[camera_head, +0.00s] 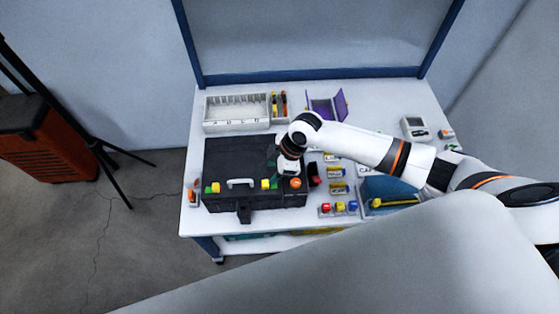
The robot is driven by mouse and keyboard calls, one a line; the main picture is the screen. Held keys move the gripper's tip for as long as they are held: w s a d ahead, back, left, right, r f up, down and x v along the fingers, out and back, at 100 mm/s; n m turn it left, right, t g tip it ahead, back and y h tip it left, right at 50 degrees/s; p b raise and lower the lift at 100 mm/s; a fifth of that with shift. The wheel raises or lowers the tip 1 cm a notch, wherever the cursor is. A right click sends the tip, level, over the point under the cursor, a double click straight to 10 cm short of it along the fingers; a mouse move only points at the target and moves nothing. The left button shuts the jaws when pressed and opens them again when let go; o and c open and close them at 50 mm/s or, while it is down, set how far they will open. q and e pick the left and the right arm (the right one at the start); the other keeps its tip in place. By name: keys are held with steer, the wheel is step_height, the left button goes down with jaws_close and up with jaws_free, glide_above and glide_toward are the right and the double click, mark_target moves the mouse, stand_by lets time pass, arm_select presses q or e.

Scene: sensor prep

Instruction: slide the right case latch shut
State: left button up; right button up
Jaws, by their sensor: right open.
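A black case (232,163) stands on the left part of the white workbench, its lid down. A light grey handle (240,183) is at the middle of its front. A yellow and green left latch (212,188) is left of the handle, and the yellow right latch (266,184) with green beside it is right of the handle. My right gripper (281,172) is open over the right part of the case, close to the right latch. Its fingertips are small and partly hidden, so I cannot tell whether they touch the latch. My left gripper is not in view.
A white compartment tray (236,112) and an open purple box (326,107) are behind the case. Small coloured parts (339,207), a blue bin (391,192) and a grey device (415,128) are to the right. An orange cabinet (45,140) and a tripod stand left of the bench.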

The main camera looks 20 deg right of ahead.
steer(key=shift+v, duration=2.35)
steer(key=shift+a, duration=0.1)
